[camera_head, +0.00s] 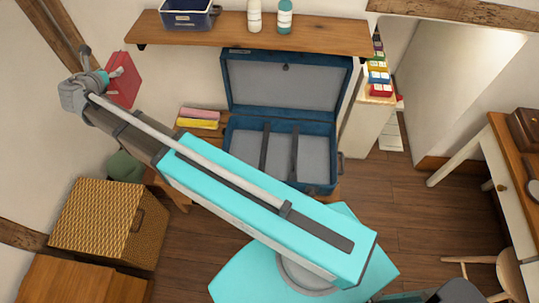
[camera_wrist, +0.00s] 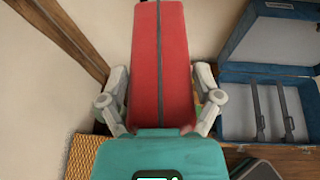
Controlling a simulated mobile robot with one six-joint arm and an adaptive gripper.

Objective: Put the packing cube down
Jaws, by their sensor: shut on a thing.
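A red packing cube (camera_head: 124,80) is held up at the left, near the wall, in the head view. In the wrist view the red packing cube (camera_wrist: 162,70) stretches away from me, with a dark zip line down its middle. My gripper (camera_wrist: 160,112) is shut on it, a finger on each side; it also shows in the head view (camera_head: 108,76). An open blue suitcase (camera_head: 233,100) stands to the right of the cube. Its lid is up, and dark straps cross its grey lining. My arm hides part of its lower left.
Pink and yellow folded items (camera_head: 198,118) lie left of the suitcase. A wall shelf (camera_head: 220,36) with a blue bin and two bottles is above it. A wicker basket (camera_head: 110,225) stands lower left. A desk (camera_head: 510,150) is at right; wooden floor (camera_head: 400,205) lies clear between.

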